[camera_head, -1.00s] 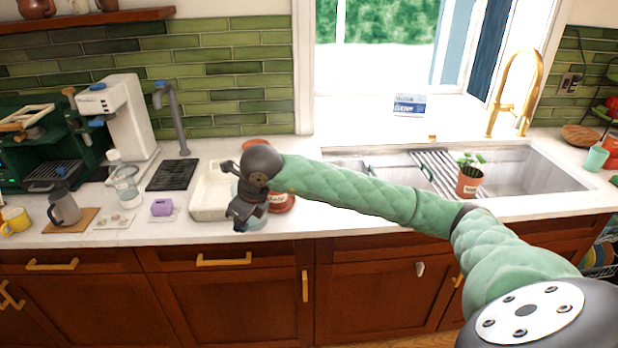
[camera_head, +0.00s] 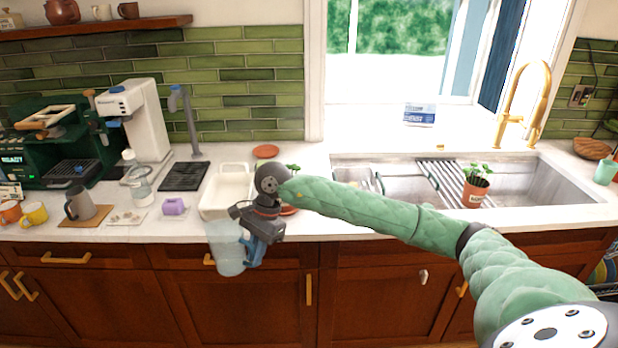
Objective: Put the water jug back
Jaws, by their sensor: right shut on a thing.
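The water jug (camera_head: 226,248) is a clear bluish pitcher with a blue handle. It hangs in front of the counter's front edge, before the cabinet doors. My right gripper (camera_head: 262,232) is shut on the jug's handle, at the jug's right side. The jug looks roughly upright, with a slight tilt. My left gripper is not in view.
A white rectangular dish (camera_head: 228,180) stands on the counter behind the jug. A black drip tray (camera_head: 185,176) lies under a grey tap (camera_head: 188,118). A purple block (camera_head: 175,206) and a clear bottle (camera_head: 139,184) stand left. A potted plant (camera_head: 475,190) is at the sink.

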